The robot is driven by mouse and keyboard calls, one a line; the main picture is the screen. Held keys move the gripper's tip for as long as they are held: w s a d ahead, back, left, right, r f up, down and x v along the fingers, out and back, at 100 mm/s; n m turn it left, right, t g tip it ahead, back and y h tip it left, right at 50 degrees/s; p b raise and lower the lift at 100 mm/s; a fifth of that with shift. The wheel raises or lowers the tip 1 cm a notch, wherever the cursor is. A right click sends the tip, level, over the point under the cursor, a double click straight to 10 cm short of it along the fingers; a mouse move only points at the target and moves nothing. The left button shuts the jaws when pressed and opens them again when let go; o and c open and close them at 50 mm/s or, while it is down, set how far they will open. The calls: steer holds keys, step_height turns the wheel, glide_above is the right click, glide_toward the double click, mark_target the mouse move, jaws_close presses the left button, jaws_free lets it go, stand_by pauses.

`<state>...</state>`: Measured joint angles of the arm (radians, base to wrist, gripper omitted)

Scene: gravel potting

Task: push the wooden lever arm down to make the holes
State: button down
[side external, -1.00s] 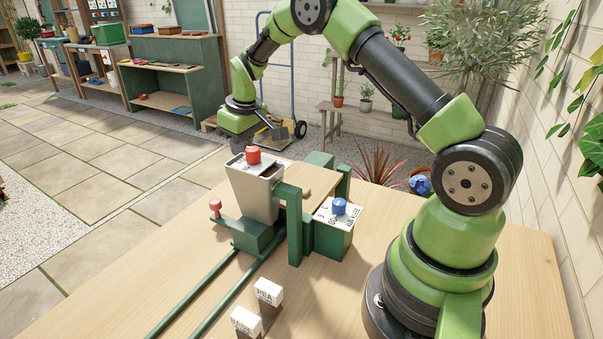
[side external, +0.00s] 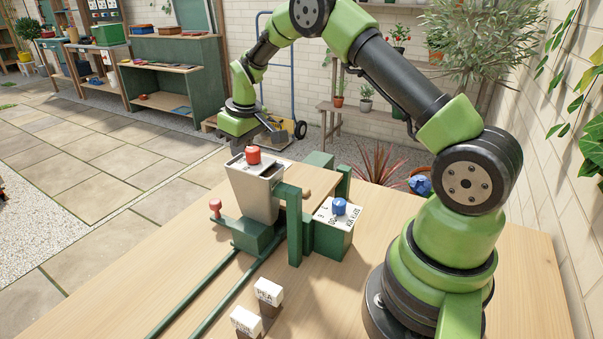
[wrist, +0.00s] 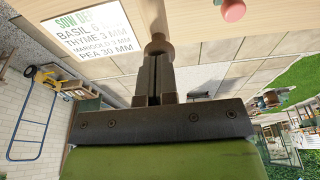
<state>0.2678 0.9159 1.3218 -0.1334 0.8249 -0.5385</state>
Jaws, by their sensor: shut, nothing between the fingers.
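In the wrist view the wooden lever arm (wrist: 154,18) comes down from the top edge and ends in a rounded knob (wrist: 158,47). My gripper (wrist: 155,64) is shut and empty, its fingertips right at that knob; I cannot tell whether they touch it. In the side external view my gripper's body (side external: 238,123) is behind and above the grey hopper (side external: 254,193), and the fingertips cannot be made out. The green frame (side external: 293,225) of the seeder stands beside the hopper. The holes are not visible.
A red knob (side external: 252,154) tops the hopper and a pink knob (side external: 215,205) stands at its left. A green box with a blue knob (side external: 339,206) is to the right. Green rails (side external: 205,298) and white label blocks (side external: 268,291) are in front. A sow-depth sign (wrist: 88,28) is near the lever.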

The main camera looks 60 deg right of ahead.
steer(key=shift+f, duration=0.25)
steer(key=w+v, duration=0.3)
steer(key=v, duration=1.1)
steer(key=shift+r, duration=0.25)
steer(key=shift+s, duration=0.1)
steer(key=s+a+r+m+t, duration=0.1)
steer(key=s+a+r, duration=0.25)
steer(key=s, duration=0.25)
steer(key=s+a+r+m+t+y, duration=0.1)
steer(key=s+a+r, duration=0.25)
steer(key=s, duration=0.25)
steer(key=s+a+r+t, duration=0.1)
steer(key=s+a+r, duration=0.1)
steer(key=s+a, duration=0.3)
steer(key=s+a+f+m+t+y, duration=0.1)
steer(key=s+f+m, duration=0.1)
steer(key=s, duration=0.8)
steer(key=shift+f+t, duration=0.4)
steer(key=shift+f, duration=0.35)
